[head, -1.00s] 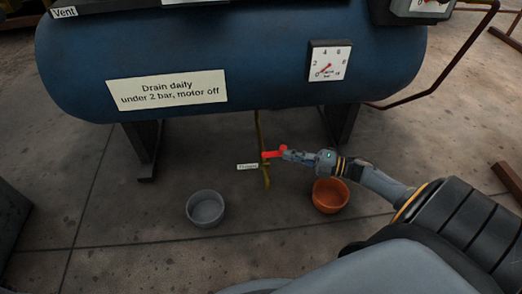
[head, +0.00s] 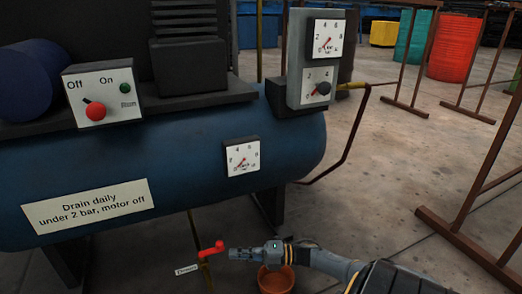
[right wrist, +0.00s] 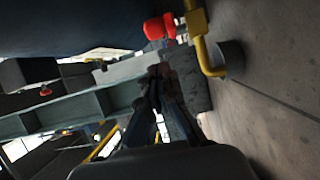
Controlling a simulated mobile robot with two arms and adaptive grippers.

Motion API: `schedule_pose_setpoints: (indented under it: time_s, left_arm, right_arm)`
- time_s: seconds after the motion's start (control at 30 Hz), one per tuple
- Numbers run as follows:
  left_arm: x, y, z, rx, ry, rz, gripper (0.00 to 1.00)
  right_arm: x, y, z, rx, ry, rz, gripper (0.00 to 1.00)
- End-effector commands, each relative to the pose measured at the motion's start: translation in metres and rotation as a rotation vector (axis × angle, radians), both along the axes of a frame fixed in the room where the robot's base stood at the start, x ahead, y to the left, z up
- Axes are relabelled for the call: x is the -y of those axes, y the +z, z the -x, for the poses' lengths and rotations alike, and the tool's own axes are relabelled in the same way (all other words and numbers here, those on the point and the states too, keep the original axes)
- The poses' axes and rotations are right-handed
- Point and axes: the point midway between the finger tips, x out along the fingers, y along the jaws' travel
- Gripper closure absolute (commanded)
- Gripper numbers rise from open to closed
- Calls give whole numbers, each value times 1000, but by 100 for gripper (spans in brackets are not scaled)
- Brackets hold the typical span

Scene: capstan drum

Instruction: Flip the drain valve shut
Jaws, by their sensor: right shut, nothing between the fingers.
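The drain valve's red handle (head: 211,250) sits on a thin yellow drain pipe (head: 194,225) under the blue tank (head: 180,165). The handle points sideways, across the pipe, toward the right. A small "Drain" tag (head: 186,270) hangs left of it. My right gripper (head: 232,254) is shut and empty, just right of the handle with a small gap. In the right wrist view, the red handle (right wrist: 158,27) and yellow pipe (right wrist: 199,35) show at the top, with my shut fingers (right wrist: 159,75) below them. My left gripper is not in view.
An orange bowl (head: 275,280) stands on the floor below my right arm. A switch box (head: 102,92) with a red knob and a gauge panel (head: 312,65) are above the tank. A brown pipe (head: 345,150) runs at the tank's right end.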

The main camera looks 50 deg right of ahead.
Motion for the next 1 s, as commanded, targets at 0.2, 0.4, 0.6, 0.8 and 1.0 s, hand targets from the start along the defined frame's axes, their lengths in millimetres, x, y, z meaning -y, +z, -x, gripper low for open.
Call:
schedule_pose_setpoints:
  time_s: [0.2,0.4,0.6,0.8,1.0]
  left_arm:
    - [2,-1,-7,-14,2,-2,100]
    - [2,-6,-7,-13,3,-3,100]
    - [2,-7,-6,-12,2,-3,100]
    - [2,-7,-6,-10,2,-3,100]
    - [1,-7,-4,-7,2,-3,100]
  right_arm:
    - [36,-3,12,-4,0,2,100]
    - [59,-4,20,-3,4,0,100]
    - [68,-3,24,-3,6,-1,100]
    - [68,-3,24,-3,7,-3,100]
    - [67,-3,24,-3,7,-3,100]
